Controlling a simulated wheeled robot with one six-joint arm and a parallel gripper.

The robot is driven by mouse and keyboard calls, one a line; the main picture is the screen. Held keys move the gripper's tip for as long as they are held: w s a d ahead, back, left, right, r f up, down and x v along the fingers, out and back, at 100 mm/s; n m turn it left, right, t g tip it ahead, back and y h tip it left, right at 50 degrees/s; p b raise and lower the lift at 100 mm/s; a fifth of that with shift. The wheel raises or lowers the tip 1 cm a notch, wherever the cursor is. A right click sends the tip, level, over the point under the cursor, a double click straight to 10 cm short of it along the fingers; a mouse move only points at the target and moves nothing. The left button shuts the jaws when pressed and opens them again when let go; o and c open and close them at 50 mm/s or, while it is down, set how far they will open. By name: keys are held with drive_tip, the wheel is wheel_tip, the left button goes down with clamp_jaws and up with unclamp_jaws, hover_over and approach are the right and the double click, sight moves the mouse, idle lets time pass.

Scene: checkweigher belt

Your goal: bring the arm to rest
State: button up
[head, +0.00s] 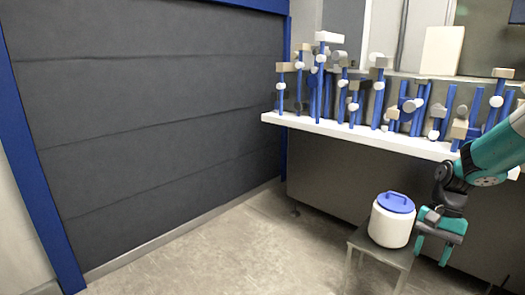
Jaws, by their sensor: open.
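My gripper (434,247) is at the lower right of the head view, with teal fingers pointing down. It is open, and nothing shows between its fingers. My arm reaches in from the right edge, bent down at the wrist. The gripper hangs just right of a white tub with a blue lid (392,220), and a small gap seems to part them. The tub stands upright on a small grey stand (358,240).
A white shelf (345,131) behind carries several blue posts with white and beige blocks. A pale panel (441,50) stands behind them. A dark shutter with a blue frame (150,100) fills the left. The floor (220,260) left of the stand is clear.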

drive_tip(key=s+a+r+n+t, duration=0.1)
drive_tip(key=s+a+r+n, duration=0.3)
drive_tip(key=a+r, duration=0.3)
drive_tip(key=s+a+r+n+t, duration=0.1)
drive_tip(key=s+a+r+n, duration=0.25)
drive_tip(key=a, duration=0.55)
drive_tip(key=s+a+r+n, duration=0.2)
drive_tip(key=s+a+n, duration=0.2)
drive_tip(key=s, duration=0.3)
drive_tip(key=s+a+r+n+t+y, duration=0.1)
drive_tip(key=s+a+n, duration=0.3)
drive_tip(key=s, duration=0.4)
drive_tip(key=shift+s+a+r, duration=0.25)
drive_tip(key=shift+a+r, duration=0.5)
drive_tip(key=shift+r, duration=0.15)
drive_tip(key=shift+s, duration=0.1)
